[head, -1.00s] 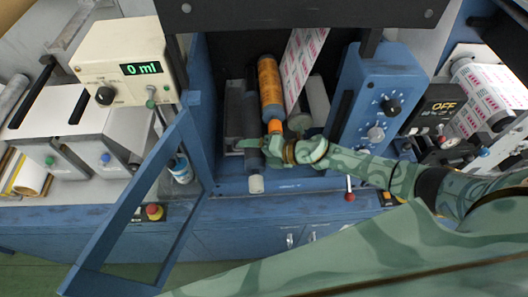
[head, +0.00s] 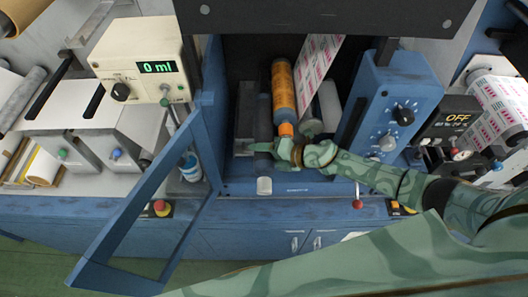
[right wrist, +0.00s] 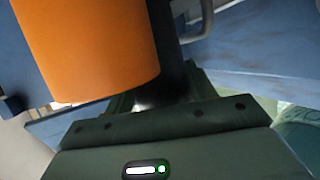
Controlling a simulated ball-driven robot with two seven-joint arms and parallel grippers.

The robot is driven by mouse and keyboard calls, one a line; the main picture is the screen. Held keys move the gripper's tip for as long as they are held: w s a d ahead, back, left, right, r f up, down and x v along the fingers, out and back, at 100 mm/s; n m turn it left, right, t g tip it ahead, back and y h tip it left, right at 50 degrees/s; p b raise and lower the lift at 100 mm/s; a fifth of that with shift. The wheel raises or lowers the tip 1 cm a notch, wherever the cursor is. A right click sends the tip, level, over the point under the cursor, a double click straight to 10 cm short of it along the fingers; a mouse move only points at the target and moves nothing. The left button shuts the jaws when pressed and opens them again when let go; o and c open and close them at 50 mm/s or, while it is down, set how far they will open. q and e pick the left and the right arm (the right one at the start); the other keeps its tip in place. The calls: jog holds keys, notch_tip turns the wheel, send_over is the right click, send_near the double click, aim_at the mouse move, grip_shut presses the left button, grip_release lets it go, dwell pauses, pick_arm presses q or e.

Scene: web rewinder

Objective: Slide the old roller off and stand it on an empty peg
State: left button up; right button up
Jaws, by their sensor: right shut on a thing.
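The old roller (head: 264,120) appears as a dark grey cylinder lying in the bay of the blue machine, with a pale cap (head: 264,186) at its near end. My right gripper (head: 262,148) reaches across it from the right and is shut on it near its front part. An orange roller (head: 283,92) lies just to its right; its plain orange end also fills the upper left of the right wrist view (right wrist: 90,45), close to my fingers. The orange roller hides part of the fingers there. My left gripper is out of view. I cannot make out an empty peg.
A blue frame door (head: 150,200) stands open at the bay's left. A blue control box (head: 392,105) borders the bay on the right. Printed web (head: 312,75) runs beside the orange roller.

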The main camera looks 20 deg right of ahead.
aim_at(266, 170)
jog(key=shift+s+a+r+p, duration=0.1)
jog(key=shift+s+a+p, duration=0.25)
jog(key=shift+s, duration=0.55)
jog(key=shift+s+a+f+p, duration=0.1)
jog(key=shift+s+a+p, duration=0.1)
jog(key=shift+s+p, duration=0.55)
jog(key=shift+s+a+r+p, duration=0.1)
jog(key=shift+s+a+p, duration=0.15)
jog(key=shift+s, duration=0.85)
jog(key=shift+s+a+p, duration=0.2)
jog(key=shift+s+a, duration=0.1)
jog(key=shift+s, duration=0.7)
jog(key=shift+s+a+p, duration=0.25)
jog(key=shift+s, duration=0.7)
jog(key=shift+s+a+p, duration=0.2)
jog(key=shift+s+a, duration=0.1)
jog(key=shift+s, duration=0.7)
jog(key=shift+s+a, duration=0.15)
jog(key=shift+s, duration=0.4)
jog(key=shift+s+a, duration=0.15)
jog(key=shift+s, duration=0.4)
jog(key=s+a, duration=0.1)
jog(key=s, duration=0.2)
jog(key=s+a+r+p, duration=0.1)
jog(key=s, duration=0.2)
jog(key=s+r+p, duration=0.1)
jog(key=s, duration=0.2)
jog(key=shift+s+a, duration=0.3)
jog(key=shift+a, duration=0.1)
